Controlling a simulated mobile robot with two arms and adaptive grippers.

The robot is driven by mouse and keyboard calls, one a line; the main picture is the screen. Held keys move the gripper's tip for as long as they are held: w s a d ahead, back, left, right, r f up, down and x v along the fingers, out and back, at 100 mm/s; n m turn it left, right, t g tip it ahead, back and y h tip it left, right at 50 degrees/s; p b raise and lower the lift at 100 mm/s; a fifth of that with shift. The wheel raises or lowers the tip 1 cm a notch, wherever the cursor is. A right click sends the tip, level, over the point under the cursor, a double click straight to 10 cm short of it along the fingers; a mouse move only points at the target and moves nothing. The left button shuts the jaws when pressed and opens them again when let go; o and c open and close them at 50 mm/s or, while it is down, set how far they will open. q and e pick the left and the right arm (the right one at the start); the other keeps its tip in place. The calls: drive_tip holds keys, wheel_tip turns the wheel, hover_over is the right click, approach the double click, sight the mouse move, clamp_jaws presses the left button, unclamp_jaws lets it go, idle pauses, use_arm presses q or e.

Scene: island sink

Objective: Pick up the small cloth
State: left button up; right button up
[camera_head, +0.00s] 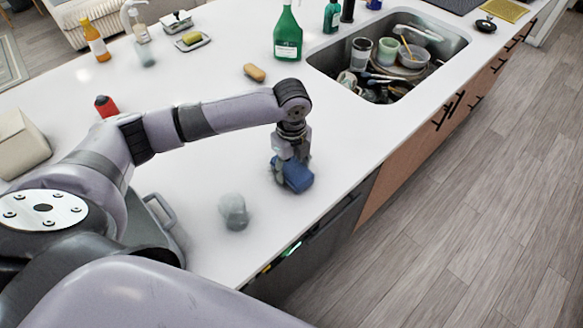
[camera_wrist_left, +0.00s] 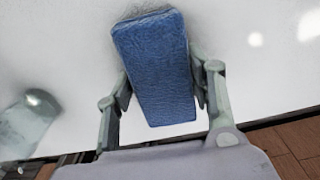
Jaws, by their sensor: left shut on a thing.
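The small cloth is a blue, block-like folded piece (camera_head: 297,176) near the front edge of the white counter. It also shows in the left wrist view (camera_wrist_left: 155,70), between the two fingers. My left gripper (camera_head: 281,172) points down and is shut on the cloth, with a finger on each side of it in the wrist view. I cannot tell whether the cloth touches the counter. My right gripper is not in view.
A clear glass (camera_head: 234,211) stands left of the cloth. A sponge (camera_head: 254,72), a green bottle (camera_head: 288,35) and a sink full of dishes (camera_head: 340,52) lie beyond. A red-capped item (camera_head: 106,106) is at left.

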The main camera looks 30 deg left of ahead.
sight(292, 166)
use_arm(q)
wheel_tip(292, 166, up, 20)
drive_tip(key=b, duration=0.2)
drive_tip(key=shift+f, duration=0.1)
drive_tip(key=o, duration=0.6)
drive_tip(key=shift+c, duration=0.2)
drive_tip(key=c, duration=0.4)
